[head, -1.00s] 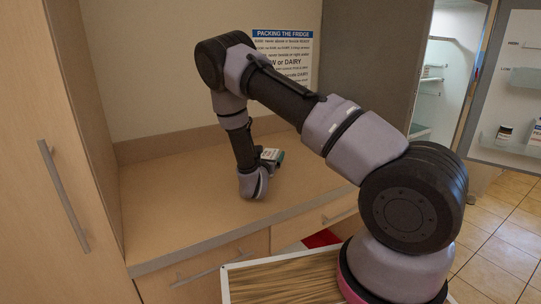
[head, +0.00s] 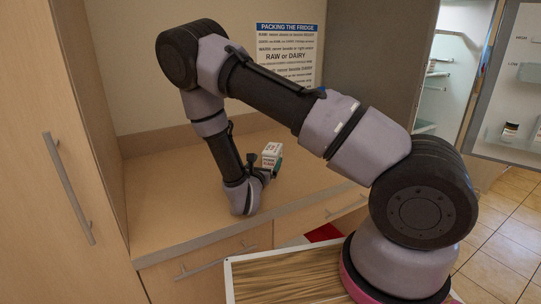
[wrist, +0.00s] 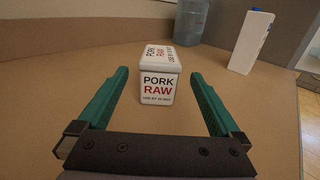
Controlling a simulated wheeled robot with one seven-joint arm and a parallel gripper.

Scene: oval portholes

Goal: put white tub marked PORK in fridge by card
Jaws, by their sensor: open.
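The white tub marked PORK RAW (wrist: 158,88) stands upright on the wooden counter, with smaller USE BY print that I cannot read. In the wrist view it sits between the green fingers of my open gripper (wrist: 158,76), with a gap on each side. In the head view the tub (head: 271,153) shows just beyond my gripper (head: 267,174), which is low over the counter. The card (head: 287,55), headed PACKING THE FRIDGE, hangs on the back wall; its readable words include RAW or DAIRY. The open fridge (head: 450,65) is at the right.
The fridge door (head: 510,80) stands open, with HIGH and LOW labels and small items on a door shelf. A white carton (wrist: 250,42) and a bluish clear container (wrist: 190,22) stand behind the tub. A grey panel (head: 378,65) separates counter and fridge.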

